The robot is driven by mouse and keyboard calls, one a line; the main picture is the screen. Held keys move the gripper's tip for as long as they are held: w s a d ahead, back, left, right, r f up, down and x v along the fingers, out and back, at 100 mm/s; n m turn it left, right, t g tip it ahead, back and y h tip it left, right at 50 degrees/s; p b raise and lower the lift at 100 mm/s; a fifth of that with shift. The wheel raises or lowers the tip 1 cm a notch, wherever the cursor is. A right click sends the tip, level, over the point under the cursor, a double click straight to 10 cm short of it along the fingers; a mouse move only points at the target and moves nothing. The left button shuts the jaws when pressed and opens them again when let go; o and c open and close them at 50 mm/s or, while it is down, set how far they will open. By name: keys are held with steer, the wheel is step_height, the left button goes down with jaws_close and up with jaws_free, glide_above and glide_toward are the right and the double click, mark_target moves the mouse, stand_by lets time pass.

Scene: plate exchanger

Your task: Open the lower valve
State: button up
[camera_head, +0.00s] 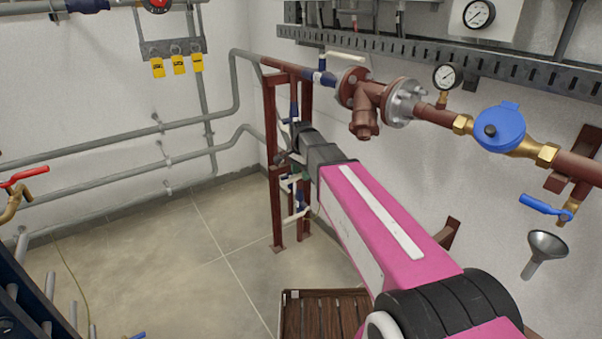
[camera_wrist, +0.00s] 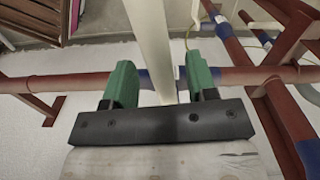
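My gripper (camera_wrist: 160,76) has two green fingers, spread apart in the wrist view. A long cream-white bar (camera_wrist: 150,35), which looks like a valve handle, runs between them, with a visible gap on each side. Behind it is a red pipe (camera_wrist: 228,77) with a blue section. Low on the stand are blue valve fittings with pale handles (camera_head: 297,215). Which handle is between the fingers cannot be told from the head view.
A higher pale valve handle (camera_head: 345,56) sits on the upper pipe. Grey pipes (camera_head: 120,136) run along the left wall. A wooden slatted pallet (camera_head: 322,315) lies below my arm. A blue-handled valve (camera_head: 545,205) and a funnel (camera_head: 546,250) are at right. The floor left of the stand is clear.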

jaws_close()
steer(key=shift+s, duration=0.1)
